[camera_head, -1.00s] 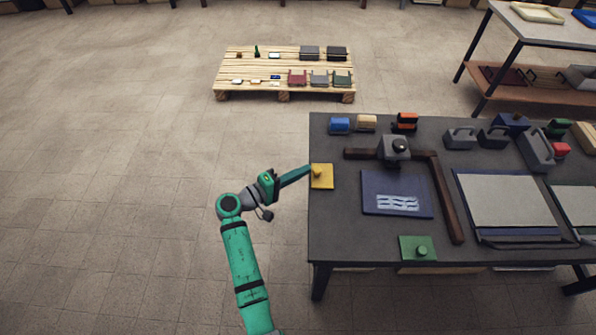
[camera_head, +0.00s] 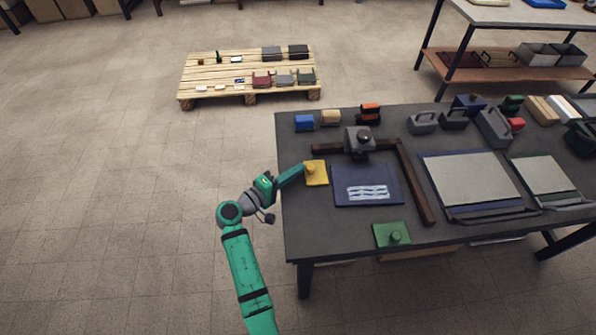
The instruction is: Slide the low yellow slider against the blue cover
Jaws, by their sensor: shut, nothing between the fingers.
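The low yellow slider (camera_head: 319,177), a flat plate with a round knob, lies on the dark table just left of the blue cover (camera_head: 350,198). A very thin dark strip seems to separate the two; I cannot tell whether they touch. My gripper (camera_head: 303,168) is shut and empty, reaching in from the left over the table edge. Its tip is at the left side of the slider's knob; contact is too small to tell.
A brown L-shaped fence (camera_head: 415,185) runs behind and right of the cover, with a grey knobbed block (camera_head: 358,139) at its back. A green knobbed plate (camera_head: 388,236) lies in front. Blue, tan and orange blocks stand at the back. The table's left strip is clear.

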